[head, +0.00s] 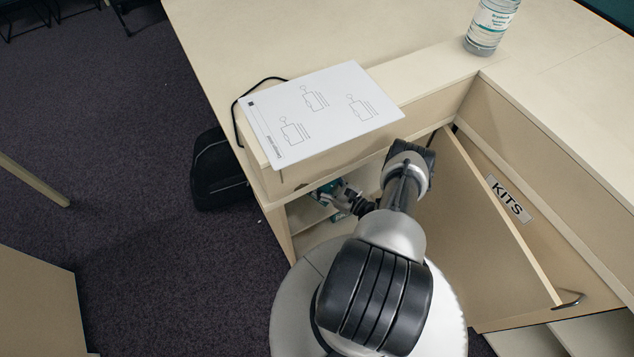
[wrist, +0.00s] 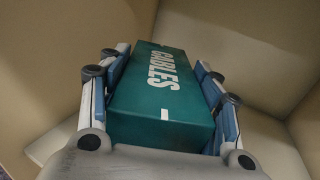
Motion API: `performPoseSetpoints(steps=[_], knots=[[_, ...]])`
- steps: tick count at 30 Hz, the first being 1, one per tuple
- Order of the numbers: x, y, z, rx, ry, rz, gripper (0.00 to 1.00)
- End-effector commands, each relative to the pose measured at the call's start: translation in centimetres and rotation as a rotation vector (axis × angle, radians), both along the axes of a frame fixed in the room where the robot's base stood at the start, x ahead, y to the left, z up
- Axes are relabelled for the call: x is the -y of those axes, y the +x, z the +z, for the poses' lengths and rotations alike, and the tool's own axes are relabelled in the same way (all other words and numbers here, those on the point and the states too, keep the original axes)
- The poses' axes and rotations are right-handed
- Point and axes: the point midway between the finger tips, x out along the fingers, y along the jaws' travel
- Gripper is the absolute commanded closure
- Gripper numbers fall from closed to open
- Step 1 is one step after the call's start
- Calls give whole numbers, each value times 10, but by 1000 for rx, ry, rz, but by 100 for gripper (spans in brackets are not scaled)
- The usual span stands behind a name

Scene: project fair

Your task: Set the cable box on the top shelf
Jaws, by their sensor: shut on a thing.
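The teal cable box (wrist: 158,92), marked "CABLES" in white letters, lies between the two fingers of my gripper (wrist: 160,100) in the wrist view. The fingers are shut on its two long sides. In the head view my gripper (head: 338,196) is at the open front of a pale cabinet, and only small teal patches show around it. My arm covers much of the opening. A cabinet shelf (head: 308,212) shows left of the gripper. In the wrist view pale panels surround the box. I cannot tell whether the box touches a shelf.
An open door panel (head: 482,225) stands right of my arm, beside a front labelled KITS (head: 508,198). A printed white sheet (head: 322,112) lies on top above the opening, with a black cable beside it. A bottle (head: 491,25) stands at the back. A black bag (head: 217,172) is on the floor.

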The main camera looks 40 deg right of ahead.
Motion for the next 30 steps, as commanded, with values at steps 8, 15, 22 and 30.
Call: performPoseSetpoints(steps=[8,15,22,30], knots=[[0,0,-38,2,0,1,82],[0,0,-69,2,0,1,82],[0,0,-67,2,0,1,82],[0,0,-70,0,0,1,35]])
